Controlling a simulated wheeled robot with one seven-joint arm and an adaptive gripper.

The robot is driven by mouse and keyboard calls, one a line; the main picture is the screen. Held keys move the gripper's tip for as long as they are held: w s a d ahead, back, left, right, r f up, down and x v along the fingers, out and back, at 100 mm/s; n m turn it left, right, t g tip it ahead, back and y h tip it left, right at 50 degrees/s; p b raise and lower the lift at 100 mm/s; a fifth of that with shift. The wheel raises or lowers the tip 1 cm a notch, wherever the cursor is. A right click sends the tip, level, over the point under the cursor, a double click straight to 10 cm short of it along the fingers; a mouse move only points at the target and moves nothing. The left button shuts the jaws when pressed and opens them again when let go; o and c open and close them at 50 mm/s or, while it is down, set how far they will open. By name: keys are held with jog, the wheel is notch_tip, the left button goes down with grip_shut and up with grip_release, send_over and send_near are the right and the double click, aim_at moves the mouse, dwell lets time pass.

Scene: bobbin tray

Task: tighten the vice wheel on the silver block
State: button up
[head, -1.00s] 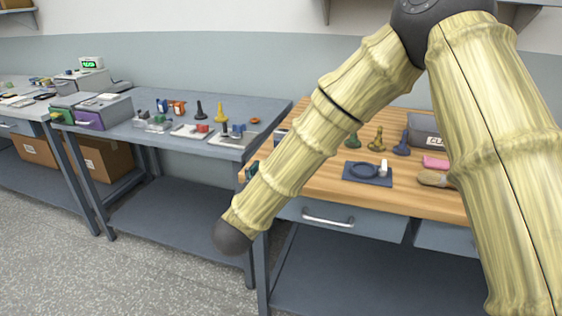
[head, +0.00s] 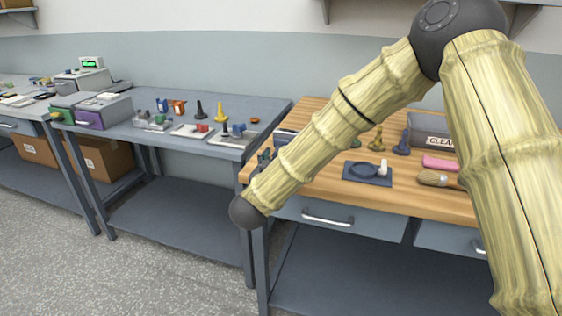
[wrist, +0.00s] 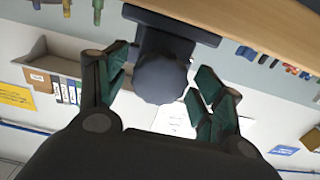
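The vice wheel (wrist: 160,80) is a dark grey knob with a scalloped rim, in the upper middle of the wrist view. It sits on the dark vice body (wrist: 168,40) at the edge of a wooden bench top. My gripper (wrist: 163,72) is open, with one dark green finger on each side of the wheel. Both fingers look apart from the wheel, with a gap on each side. In the head view my arm reaches to the bench's left edge and hides most of my gripper and the vice. I cannot make out the silver block in either view.
The wooden bench (head: 405,193) holds a blue tray with a round dish (head: 367,173), a brush (head: 436,180), a pink block (head: 440,163) and several coloured spool-like pieces. A grey bench (head: 262,108) with small parts stands to its left, with a narrow gap between.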

jog(key=c, duration=0.7)
jog(key=shift+m, duration=0.4)
jog(key=m, duration=0.2)
jog(key=shift+m+b, duration=0.3)
jog(key=shift+b, duration=0.1)
jog(key=shift+m+b, duration=0.45)
jog(key=shift+m, duration=0.95)
jog(key=shift+f, duration=0.1)
